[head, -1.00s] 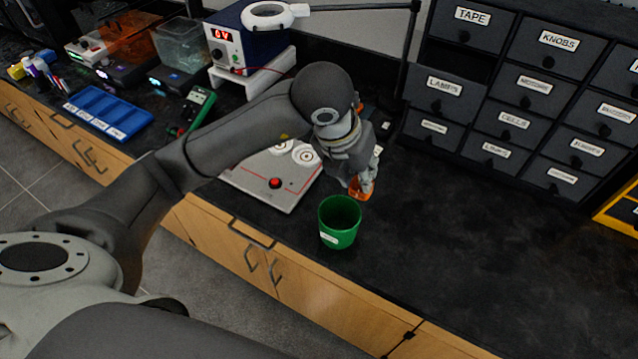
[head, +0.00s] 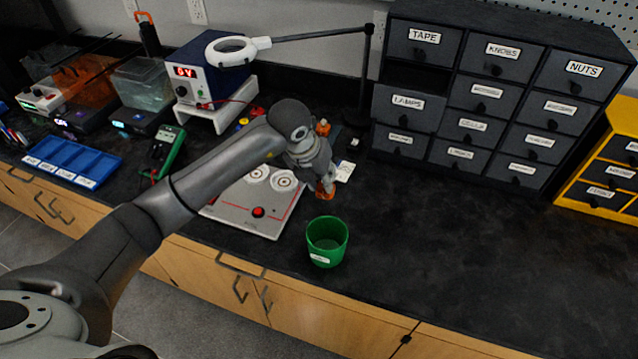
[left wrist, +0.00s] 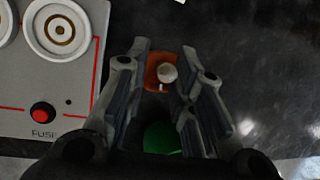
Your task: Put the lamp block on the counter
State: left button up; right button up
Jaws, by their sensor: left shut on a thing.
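The lamp block, an orange block with a small white bulb (left wrist: 160,73), is between the fingers of my left gripper (left wrist: 164,85) in the left wrist view. In the head view my left gripper (head: 325,184) is shut on it, just behind the green cup and right of the grey panel. Only a little orange shows there, as the fingers cover most of the block. The black counter (head: 440,235) lies beneath; I cannot tell whether the block touches it. My right gripper is not in view.
A green cup (head: 327,242) stands near the counter's front edge. A grey panel (head: 245,212) with a red button lies to the left. A drawer cabinet (head: 470,125) stands behind, its LAMPS drawer (head: 408,103) seemingly pulled out. The counter right of the cup is clear.

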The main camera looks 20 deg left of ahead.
aim_at(319, 187)
pick_arm(q)
jog(key=shift+w+a+f, duration=0.25)
jog(key=shift+w+f, duration=0.15)
jog(key=shift+f, duration=0.15)
grip_shut()
notch_tip(319, 187, down, 4)
jog(key=shift+w+a+r+p, duration=0.15)
jog(key=shift+r+p, duration=0.1)
jog(key=shift+p, duration=0.4)
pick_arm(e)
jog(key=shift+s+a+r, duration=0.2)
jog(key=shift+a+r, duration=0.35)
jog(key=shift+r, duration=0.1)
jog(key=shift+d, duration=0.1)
pick_arm(q)
jog(key=shift+f+b, duration=0.65)
jog(key=shift+f, duration=0.05)
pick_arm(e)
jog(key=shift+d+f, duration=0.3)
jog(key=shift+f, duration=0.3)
pick_arm(q)
jog(key=shift+r, duration=0.1)
jog(key=o, duration=1)
grip_release()
